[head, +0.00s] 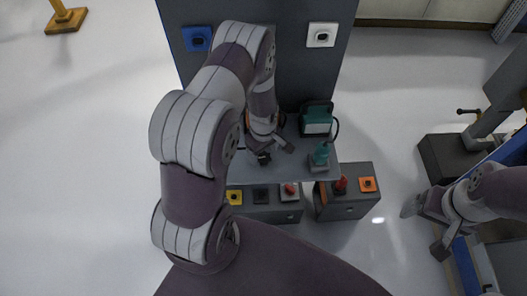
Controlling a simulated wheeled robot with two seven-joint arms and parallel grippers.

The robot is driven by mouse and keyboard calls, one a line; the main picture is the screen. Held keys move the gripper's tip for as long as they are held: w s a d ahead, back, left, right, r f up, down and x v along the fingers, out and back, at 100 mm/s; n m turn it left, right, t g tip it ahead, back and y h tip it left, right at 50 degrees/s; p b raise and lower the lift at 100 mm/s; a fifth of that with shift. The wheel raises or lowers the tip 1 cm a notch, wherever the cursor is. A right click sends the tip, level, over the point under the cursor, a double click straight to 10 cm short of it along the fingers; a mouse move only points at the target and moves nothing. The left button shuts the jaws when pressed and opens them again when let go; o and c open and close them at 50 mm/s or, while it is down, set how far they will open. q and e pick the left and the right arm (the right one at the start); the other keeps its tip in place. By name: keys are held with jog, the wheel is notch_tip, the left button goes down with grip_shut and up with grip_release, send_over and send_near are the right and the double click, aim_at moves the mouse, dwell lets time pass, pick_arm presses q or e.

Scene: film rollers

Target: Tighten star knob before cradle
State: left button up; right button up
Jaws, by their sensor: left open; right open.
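My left gripper (275,156) is open over the grey shelf (300,173) in front of the dark upright panel, with my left arm reaching across the middle of the view. I cannot make out a star knob or a cradle for certain. A small orange part shows beside my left wrist, mostly hidden by it. A teal boxy device (317,120) stands on the shelf right of the gripper. A smaller teal tool (321,154) sits on a grey base near the shelf's right edge, apart from the gripper. My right gripper (422,230) is open at the right, away from the shelf.
Below the shelf are grey control boxes (347,208) with a yellow switch (234,197), a red knob (340,185) and an orange switch (367,184). The panel carries blue (197,39) and white (321,35) switches. A dark machine (450,155) stands right.

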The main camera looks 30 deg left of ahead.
pick_arm(q)
jog(key=shift+f, duration=0.5)
jog(key=c, duration=1.1)
jog(key=shift+o, duration=0.2)
